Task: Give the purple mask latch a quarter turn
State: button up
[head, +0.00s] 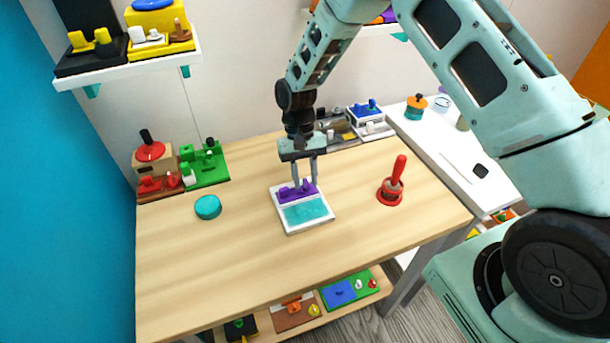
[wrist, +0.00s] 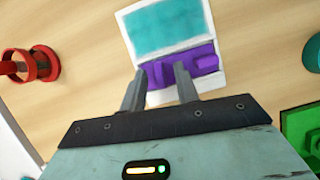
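The purple mask latch (head: 297,192) is on a white-framed panel (head: 290,228) with a teal field, lying on the wooden table. In the wrist view the purple latch (wrist: 205,62) has raised blocks on a purple strip beside the teal area (wrist: 165,28). My gripper (head: 305,180) points down over the purple strip. In the wrist view my gripper (wrist: 161,70) has its two fingers apart, with purple showing between the tips. The fingers hide part of the latch, and contact with it cannot be made out.
A red upright handle in a ring base (head: 390,192) stands to the right. A teal disc (head: 208,207) lies to the left. A green block set (head: 207,170) and a wooden box with a red knob (head: 150,155) are at the back left. The table front is clear.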

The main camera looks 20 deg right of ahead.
jog(key=b+v, duration=0.3)
jog(key=v, duration=1.4)
jog(key=shift+r+b, duration=0.25)
jog(key=shift+b, duration=0.1)
jog(key=shift+d, duration=0.1)
jog(key=s+a+r+n+t, duration=0.1)
jog(key=s+a+r+n, duration=0.1)
jog(key=s+a, duration=0.45)
jog(key=s+a+r+n+t, duration=0.1)
jog(key=s+a+r+n, duration=0.2)
jog(key=s, duration=0.7)
jog(key=s+d+f+n+t, duration=0.2)
jog(key=s+n, duration=0.2)
jog(key=s, duration=1.3)
jog(key=shift+s+d+t, duration=0.15)
jog(key=shift+s+t, duration=0.1)
jog(key=shift+t, duration=0.05)
